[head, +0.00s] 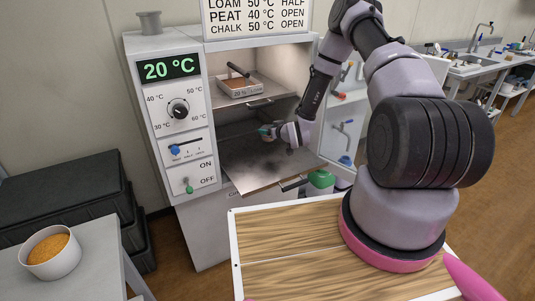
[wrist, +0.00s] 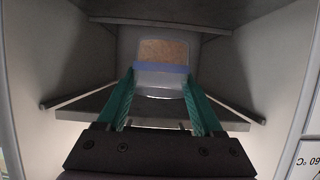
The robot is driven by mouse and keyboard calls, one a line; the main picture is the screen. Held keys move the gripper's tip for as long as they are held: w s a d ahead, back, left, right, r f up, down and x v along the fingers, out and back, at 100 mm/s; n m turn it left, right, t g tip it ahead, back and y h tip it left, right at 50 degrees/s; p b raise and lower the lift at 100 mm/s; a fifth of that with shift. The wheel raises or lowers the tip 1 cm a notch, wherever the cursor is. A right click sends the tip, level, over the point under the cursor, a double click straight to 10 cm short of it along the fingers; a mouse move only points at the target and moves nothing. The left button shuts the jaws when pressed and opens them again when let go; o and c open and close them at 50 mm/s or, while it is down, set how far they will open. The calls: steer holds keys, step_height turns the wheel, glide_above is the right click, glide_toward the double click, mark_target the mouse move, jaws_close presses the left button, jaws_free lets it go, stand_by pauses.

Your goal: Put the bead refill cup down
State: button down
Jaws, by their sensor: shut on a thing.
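The cup is inside the chamber, between the grey side walls. I cannot tell whether its base touches a surface. In the head view the cup is tiny and mostly hidden by the gripper.
A tray labelled loam (head: 241,87) stands on the upper shelf. The analyser's front has a 20 °C display (head: 168,69), a dial (head: 178,108) and a green-tipped on/off switch (head: 188,186). A white bowl of orange beads (head: 51,263) stands on the left table. A green container (head: 320,181) is below the door.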

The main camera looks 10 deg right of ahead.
step_height(320, 180, down, 9)
steer(key=shift+a+f, duration=0.1)
steer(key=shift+f, duration=0.1)
steer(key=shift+f, duration=0.1)
steer(key=shift+c, duration=0.2)
jaws_free()
